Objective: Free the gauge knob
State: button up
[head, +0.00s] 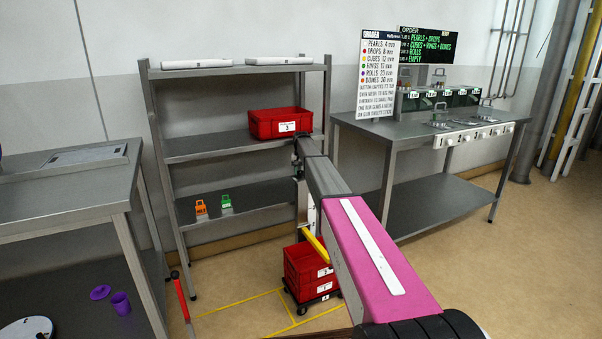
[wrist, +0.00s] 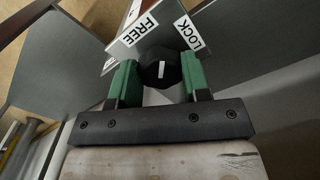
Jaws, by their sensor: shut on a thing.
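In the wrist view the black gauge knob (wrist: 160,68) sits between the two green fingers of my gripper (wrist: 157,80), which is shut on it. The knob has a short white mark on its face. The mark points up the picture, roughly between the two labels. A white FREE label (wrist: 139,31) lies above and left of the knob, and a white LOCK label (wrist: 187,33) above and right. In the head view my own arm runs toward the shelf rack; the knob and fingertips cannot be made out there.
In the head view a grey shelf rack (head: 207,149) holds a red bin (head: 280,122) on a middle shelf. Red crates (head: 308,268) stand on the floor below my arm. A grey workbench (head: 440,120) stands at right, another table (head: 75,185) at left. A purple cup (head: 121,303) is at lower left.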

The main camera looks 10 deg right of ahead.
aim_at(301, 172)
jog(key=n, duration=0.4)
jog(key=shift+n, duration=2.2)
jog(key=o, duration=0.9)
jog(key=shift+o, duration=0.2)
notch_tip(301, 172, up, 11)
jog(key=shift+f, duration=0.1)
